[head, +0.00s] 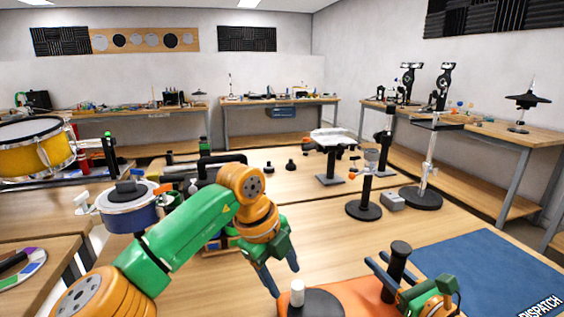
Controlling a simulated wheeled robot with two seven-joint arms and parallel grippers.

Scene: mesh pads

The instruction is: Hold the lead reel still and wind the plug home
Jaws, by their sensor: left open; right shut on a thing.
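A dark round disc with a pale upright knob (298,292) stands at the bottom edge of the head view and looks like the lead reel (322,302). Its lower part is cut off. My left gripper (281,279) is open, points down and is empty, just left of and above the disc. My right gripper (388,277) is shut on a black upright post (399,257) with a round cap, right of the disc. I cannot tell whether post and disc are joined. I cannot make out the plug or any lead.
An orange mat (355,293) lies under the disc and post. A blue mat (490,262) marked DISPATCH lies to the right. The bench between is mostly clear.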

